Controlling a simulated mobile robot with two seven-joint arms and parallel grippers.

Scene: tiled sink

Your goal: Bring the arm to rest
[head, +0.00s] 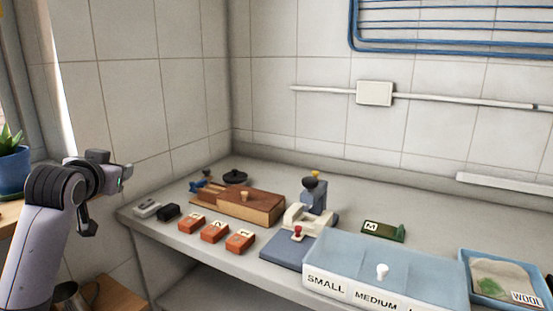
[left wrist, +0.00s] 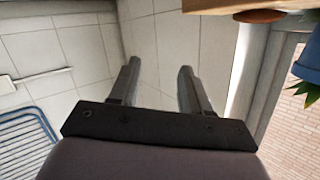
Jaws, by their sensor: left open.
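My left arm comes in from the left in the head view, and its gripper (head: 107,197) is up in the air left of the counter's left end, apart from everything. In the left wrist view the two fingers of this gripper (left wrist: 157,85) stand well apart with nothing between them; tiled wall shows behind. The fingers are open and empty. My right gripper is in neither view.
The grey counter (head: 180,249) carries a wooden box (head: 238,203), several orange blocks (head: 214,232), a grey-blue device (head: 314,195), a blue sorting bin (head: 337,259) and a wool tray (head: 476,291). A potted plant (head: 13,169) stands at far left.

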